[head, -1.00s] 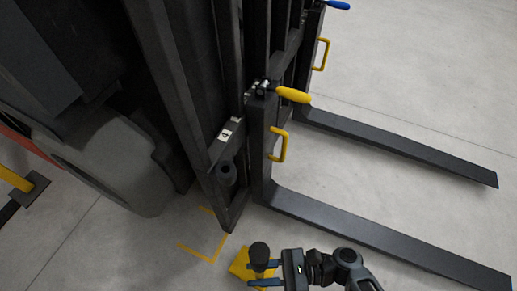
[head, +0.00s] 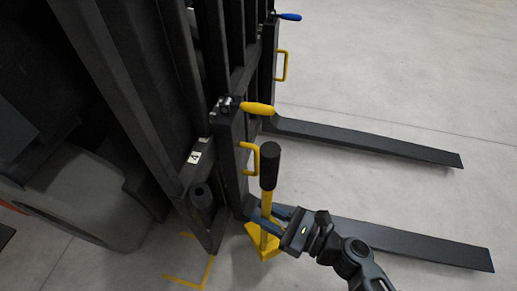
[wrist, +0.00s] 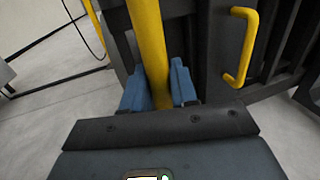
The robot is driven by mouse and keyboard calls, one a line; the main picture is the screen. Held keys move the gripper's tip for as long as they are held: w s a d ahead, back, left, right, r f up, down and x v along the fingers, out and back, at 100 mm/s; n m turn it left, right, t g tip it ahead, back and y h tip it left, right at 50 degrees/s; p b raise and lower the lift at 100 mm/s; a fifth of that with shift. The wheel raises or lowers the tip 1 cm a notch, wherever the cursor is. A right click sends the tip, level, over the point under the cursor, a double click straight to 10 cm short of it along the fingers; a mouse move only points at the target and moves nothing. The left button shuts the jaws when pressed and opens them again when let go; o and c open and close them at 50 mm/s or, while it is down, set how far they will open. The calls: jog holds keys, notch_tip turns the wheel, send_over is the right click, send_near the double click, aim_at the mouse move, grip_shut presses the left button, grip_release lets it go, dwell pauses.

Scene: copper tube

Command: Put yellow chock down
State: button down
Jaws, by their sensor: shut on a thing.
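The yellow chock (head: 267,243) has a yellow wedge-like base and an upright yellow post with a black grip on top. My gripper (head: 268,220) is shut on the post, below the black grip. In the wrist view the blue fingers of my gripper (wrist: 158,90) sit on both sides of the yellow post of the chock (wrist: 148,45). The chock is held roughly upright beside the forklift mast. I cannot tell whether its base touches the floor.
The dark forklift mast (head: 232,165) stands just left of and behind the chock. Two black forks (head: 400,240) extend right along the floor. Yellow corner marks (head: 190,280) lie on the floor at lower left. A yellow handle (wrist: 240,48) is close to my gripper. Open concrete floor lies to the right.

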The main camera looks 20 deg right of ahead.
jog(key=w+d+r+m+t+h, duration=0.3)
jog(key=w+d+r+m+h, duration=0.4)
jog(key=w+h, duration=0.3)
jog(key=shift+w+d+r+t+h, duration=0.4)
jog(key=shift+d+r, duration=0.1)
jog(key=shift+d, duration=0.1)
jog(key=shift+s+d, duration=0.1)
jog(key=shift+s, duration=0.05)
